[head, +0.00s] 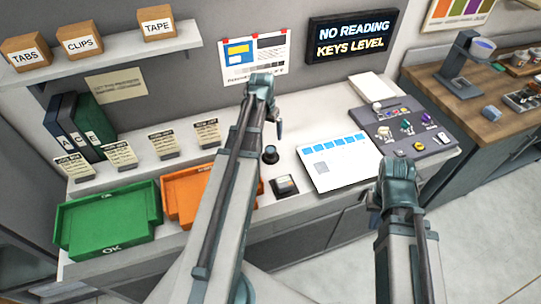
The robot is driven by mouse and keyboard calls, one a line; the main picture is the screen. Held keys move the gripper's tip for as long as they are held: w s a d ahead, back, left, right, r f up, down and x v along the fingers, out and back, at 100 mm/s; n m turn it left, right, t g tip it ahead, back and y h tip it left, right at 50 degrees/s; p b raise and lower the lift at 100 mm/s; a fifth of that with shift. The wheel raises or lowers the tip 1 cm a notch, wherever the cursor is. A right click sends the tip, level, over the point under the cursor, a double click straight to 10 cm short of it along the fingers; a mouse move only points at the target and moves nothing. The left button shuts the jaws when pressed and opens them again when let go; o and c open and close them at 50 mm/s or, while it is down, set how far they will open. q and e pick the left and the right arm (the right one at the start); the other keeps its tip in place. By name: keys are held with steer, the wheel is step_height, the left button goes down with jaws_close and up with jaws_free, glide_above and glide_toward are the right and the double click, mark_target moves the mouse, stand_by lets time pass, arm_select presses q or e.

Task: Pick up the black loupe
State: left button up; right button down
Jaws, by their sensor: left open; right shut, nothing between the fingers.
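The black loupe (270,154) is a small dark round piece standing on the white desk, just right of my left arm. My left gripper (278,127) is open and above the desk, a little above the loupe in the picture and apart from it. Its fingers are small and partly hidden by the wrist. My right gripper (396,178) is shut and empty, low at the right in front of the desk edge. Its fingertips are hard to make out.
A small dark box (285,186) sits just below the loupe. A white sheet with blue squares (340,163) lies to the right, then a grey tray of small parts (418,112). An orange tray (187,193) and a green OK tray (108,218) stand left.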

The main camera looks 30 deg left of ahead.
mark_target(270, 150)
arm_select(q)
steer(key=f+b, duration=0.4)
steer(key=f, duration=0.1)
steer(key=w+f+b, duration=0.1)
steer(key=f+b, duration=0.1)
steer(key=shift+f, duration=0.15)
steer(key=f+b, duration=0.4)
steer(key=shift+d+f+b, duration=0.15)
steer(key=shift+d+b, duration=0.1)
steer(key=shift+b, duration=0.1)
steer(key=shift+f+b, duration=0.5)
steer(key=shift+w, duration=0.1)
steer(key=shift+r, duration=0.1)
steer(key=c, duration=1.5)
steer(key=shift+r, duration=0.1)
